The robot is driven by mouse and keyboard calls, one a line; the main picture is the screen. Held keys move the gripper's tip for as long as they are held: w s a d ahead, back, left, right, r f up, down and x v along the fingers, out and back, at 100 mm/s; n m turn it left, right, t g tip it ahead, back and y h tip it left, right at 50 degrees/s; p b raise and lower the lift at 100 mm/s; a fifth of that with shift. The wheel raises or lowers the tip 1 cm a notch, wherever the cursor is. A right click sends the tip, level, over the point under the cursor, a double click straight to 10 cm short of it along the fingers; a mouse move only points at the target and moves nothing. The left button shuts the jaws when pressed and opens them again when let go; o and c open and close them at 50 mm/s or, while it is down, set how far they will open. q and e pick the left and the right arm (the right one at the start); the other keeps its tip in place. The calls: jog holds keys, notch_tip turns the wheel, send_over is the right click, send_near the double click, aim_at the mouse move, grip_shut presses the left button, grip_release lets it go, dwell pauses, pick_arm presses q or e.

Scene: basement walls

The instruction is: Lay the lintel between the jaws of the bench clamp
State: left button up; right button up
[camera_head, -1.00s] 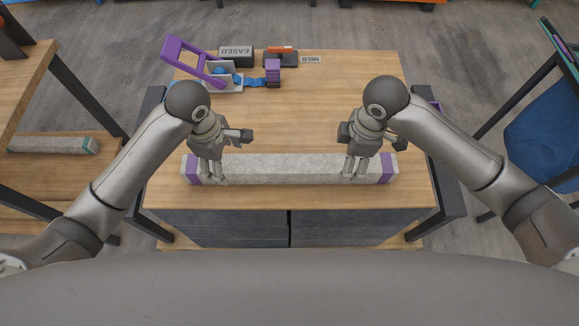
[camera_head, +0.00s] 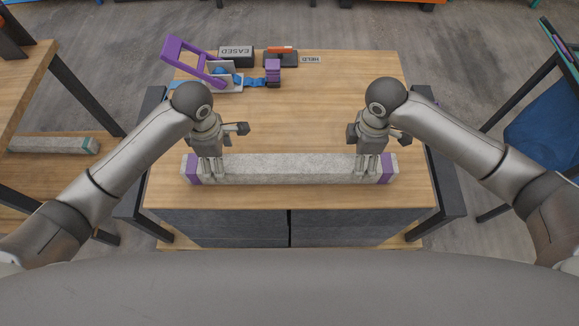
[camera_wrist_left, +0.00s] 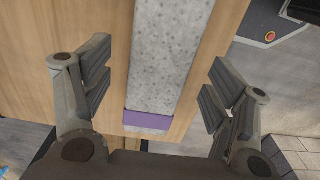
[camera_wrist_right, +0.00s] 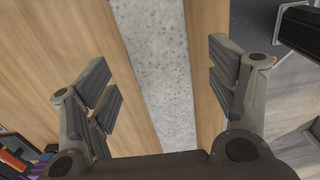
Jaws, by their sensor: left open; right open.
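The lintel (camera_head: 290,168), a long speckled grey bar with a purple band near each end, lies flat across the near part of the wooden bench. My left gripper (camera_head: 212,172) is open over its left part; in the left wrist view the lintel (camera_wrist_left: 168,60) runs between the spread fingers, apart from both. My right gripper (camera_head: 367,172) is open over its right part; in the right wrist view the lintel (camera_wrist_right: 158,60) also passes between spread fingers. What looks like the bench clamp (camera_head: 222,74), with a raised purple lever and blue and grey parts, stands at the back left.
Behind the clamp are a dark block marked EASED (camera_head: 236,52), a dark box with an orange top (camera_head: 281,55) and a HELD label (camera_head: 312,59). The bench middle (camera_head: 300,115) is clear. A teal-banded grey bar (camera_head: 50,145) lies on a left-hand shelf.

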pick_arm(q)
notch_tip(320, 180, down, 6)
jog(key=shift+f, duration=0.2)
pick_arm(e)
notch_tip(320, 180, down, 6)
jog(key=shift+f, duration=0.25)
pick_arm(q)
grip_shut()
pick_arm(e)
grip_shut()
pick_arm(q)
jog(key=shift+w+r, duration=0.1)
pick_arm(e)
jog(key=shift+r, duration=0.15)
